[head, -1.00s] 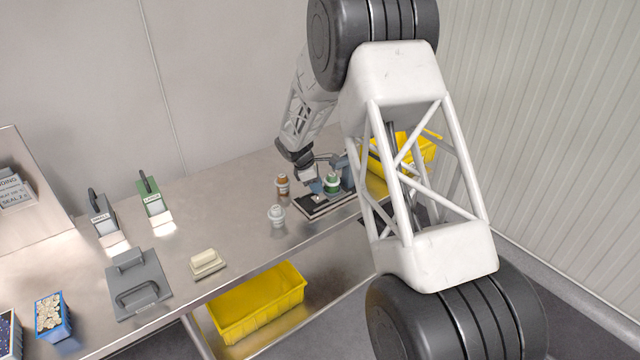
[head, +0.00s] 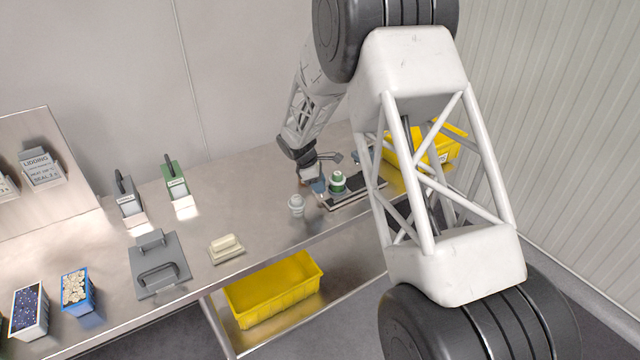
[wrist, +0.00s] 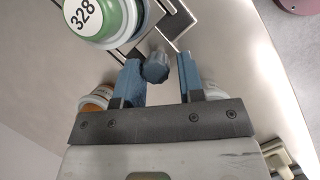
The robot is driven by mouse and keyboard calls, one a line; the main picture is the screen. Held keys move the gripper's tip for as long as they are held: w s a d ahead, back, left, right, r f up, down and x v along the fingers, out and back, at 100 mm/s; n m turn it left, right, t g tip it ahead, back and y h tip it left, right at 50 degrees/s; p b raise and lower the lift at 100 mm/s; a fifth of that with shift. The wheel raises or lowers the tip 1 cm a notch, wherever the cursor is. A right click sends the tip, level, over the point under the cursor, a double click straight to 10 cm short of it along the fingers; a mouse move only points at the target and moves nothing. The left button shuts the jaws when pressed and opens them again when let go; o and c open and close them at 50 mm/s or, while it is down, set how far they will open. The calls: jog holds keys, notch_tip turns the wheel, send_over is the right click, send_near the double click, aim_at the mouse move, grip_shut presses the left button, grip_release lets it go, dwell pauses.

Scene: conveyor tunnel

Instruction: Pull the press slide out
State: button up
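The press slide (head: 366,193) is a dark plate or track on the bench, in the middle of the head view. A green-lidded jar (head: 337,181) marked 328 (wrist: 82,15) stands at its left part. In the wrist view a blue-grey knob (wrist: 156,67) is at the end of a metal strip (wrist: 173,25). My gripper (head: 318,186) is at the slide's left end. In the wrist view its two blue fingers (wrist: 160,72) stand either side of the knob, with a small gap on the right. The left finger's contact is unclear.
A white jar (head: 296,205) stands just left of the slide. An orange jar (wrist: 97,102) is partly hidden behind my left finger. A yellow bin (head: 440,150) is behind at the right. A grey handled plate (head: 158,265) and a cream block (head: 227,247) lie left.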

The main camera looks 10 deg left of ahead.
jog(key=v, duration=0.7)
jog(key=shift+r, duration=0.35)
jog(key=shift+a, duration=0.15)
